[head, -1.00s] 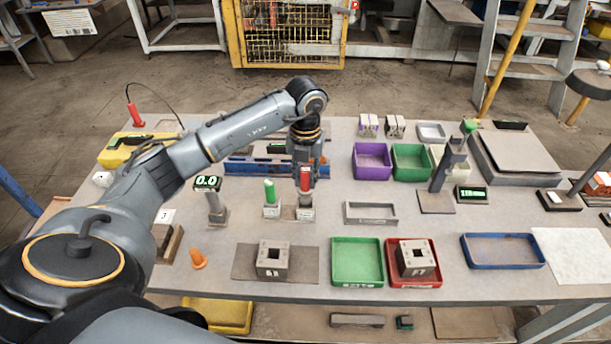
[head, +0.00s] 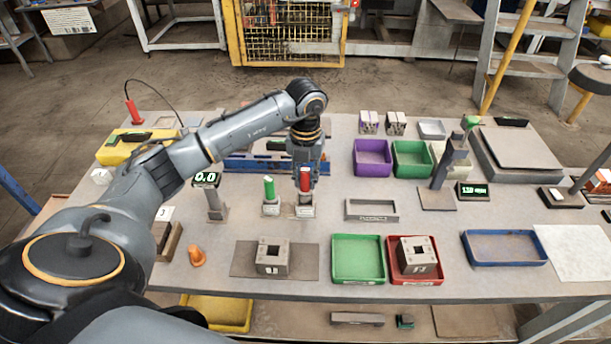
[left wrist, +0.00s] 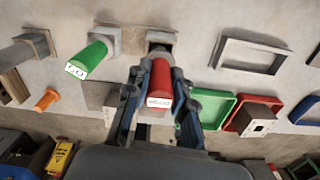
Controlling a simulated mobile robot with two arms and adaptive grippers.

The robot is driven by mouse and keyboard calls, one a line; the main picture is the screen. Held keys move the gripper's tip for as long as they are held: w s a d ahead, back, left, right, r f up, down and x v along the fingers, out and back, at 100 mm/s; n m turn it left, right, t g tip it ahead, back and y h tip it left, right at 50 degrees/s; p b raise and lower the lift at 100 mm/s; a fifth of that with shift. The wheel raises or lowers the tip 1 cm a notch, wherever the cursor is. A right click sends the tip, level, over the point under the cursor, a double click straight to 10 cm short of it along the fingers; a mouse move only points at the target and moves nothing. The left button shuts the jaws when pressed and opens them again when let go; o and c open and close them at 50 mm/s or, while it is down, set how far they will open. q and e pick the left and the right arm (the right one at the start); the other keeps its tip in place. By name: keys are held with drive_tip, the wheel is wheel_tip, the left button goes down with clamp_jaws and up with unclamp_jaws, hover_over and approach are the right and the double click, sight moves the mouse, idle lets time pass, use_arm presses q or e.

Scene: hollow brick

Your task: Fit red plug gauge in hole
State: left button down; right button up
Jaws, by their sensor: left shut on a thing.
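The red plug gauge (head: 305,181) stands upright at its grey holder (head: 304,210); in the left wrist view (left wrist: 160,84) its labelled end faces the camera. My left gripper (head: 304,172) points down over it, its fingers on either side, shut on it. I cannot tell whether its lower end is still seated. A green plug gauge (head: 269,188) stands in its own holder to the left. A hollow brick (head: 272,257) with a square hole lies on a grey mat (head: 240,262). Another hollow brick (head: 417,256) sits tilted in a red tray (head: 430,281). My right gripper is not in view.
A green tray (head: 358,278) stands beside the red one, and a blue tray (head: 505,263) lies further right. A grey frame (head: 372,217) lies right of the holders. Table between holders and mat is clear.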

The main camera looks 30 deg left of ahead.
sight(305, 186)
use_arm(q)
drive_tip(key=shift+f+b, duration=1.2)
drive_tip(key=shift+f, duration=0.5)
drive_tip(key=c, duration=1.1)
unclamp_jaws()
drive_tip(key=shift+o, duration=0.2)
drive_tip(key=shift+r, duration=0.15)
wheel_tip(305, 186, up, 12)
drive_tip(key=shift+f, duration=0.1)
